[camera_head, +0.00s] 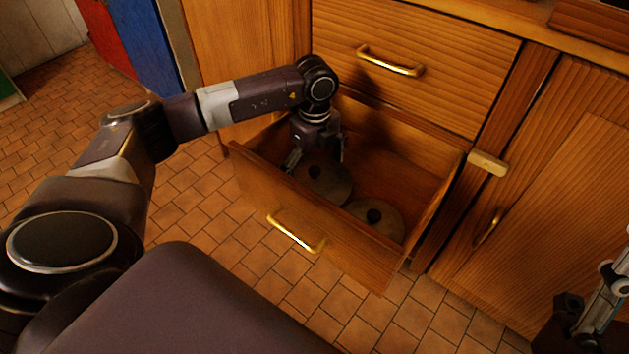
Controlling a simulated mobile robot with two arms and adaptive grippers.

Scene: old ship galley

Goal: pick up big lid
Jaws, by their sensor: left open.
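Two round, flat grey-brown lids lie in the pulled-out lower drawer (262,188). The lid farther back (335,187) looks the larger and is partly covered by my gripper. The nearer lid (389,219) lies to its right and has a dark knob. My left gripper (317,160) reaches down into the drawer, open, with its fingers spread above the larger lid. I cannot tell whether it touches that lid, and its knob is hidden or hard to make out. Part of my right arm's end (592,312) shows at the lower right edge, and its fingers are unclear.
The drawer front has a brass handle (296,233). A shut drawer with a brass handle (390,62) is above. A cupboard door (555,215) with a wooden latch (487,164) stands at the right. The tiled floor (215,205) left of the drawer is clear.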

